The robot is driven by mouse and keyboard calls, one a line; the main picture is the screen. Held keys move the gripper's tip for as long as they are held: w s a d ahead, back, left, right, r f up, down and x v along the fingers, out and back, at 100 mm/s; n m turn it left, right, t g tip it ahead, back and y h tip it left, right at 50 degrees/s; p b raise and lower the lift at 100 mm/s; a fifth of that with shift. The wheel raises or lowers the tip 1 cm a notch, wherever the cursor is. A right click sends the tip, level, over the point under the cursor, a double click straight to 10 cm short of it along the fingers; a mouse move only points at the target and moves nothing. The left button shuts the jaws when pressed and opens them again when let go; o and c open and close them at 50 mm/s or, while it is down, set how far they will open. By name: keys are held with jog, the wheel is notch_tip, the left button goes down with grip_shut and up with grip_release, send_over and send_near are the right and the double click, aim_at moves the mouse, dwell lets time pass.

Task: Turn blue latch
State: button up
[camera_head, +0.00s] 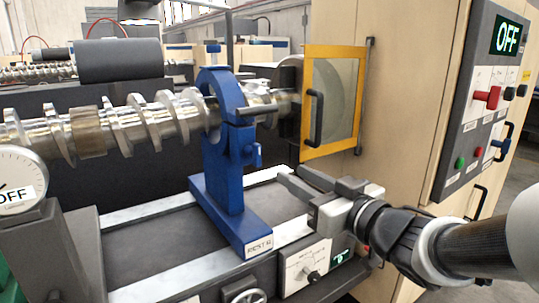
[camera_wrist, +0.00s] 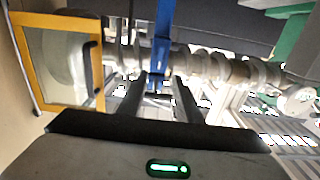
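The blue steady rest (camera_head: 222,165) stands upright on the machine bed around a shiny crankshaft (camera_head: 150,122). Its blue latch (camera_head: 244,142) is on the right side of the ring, with a dark rod (camera_head: 258,109) sticking out to the right. In the wrist view the blue rest (camera_wrist: 162,45) is ahead, beyond the fingertips; its latch cannot be made out there. My gripper (camera_head: 293,170) is low and right of the rest, apart from it. Its two dark fingers are apart and empty, as the wrist view (camera_wrist: 160,78) also shows.
A yellow-framed guard (camera_head: 310,100) with a dark handle stands behind my gripper. A front panel (camera_head: 305,265) with a knob lies below. A round gauge (camera_head: 18,180) is at left.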

aim_at(259, 155)
jog(key=p+x, duration=0.8)
jog(key=x, duration=0.7)
jog(key=shift+w+a, duration=0.2)
jog(key=shift+a, duration=0.05)
grip_shut()
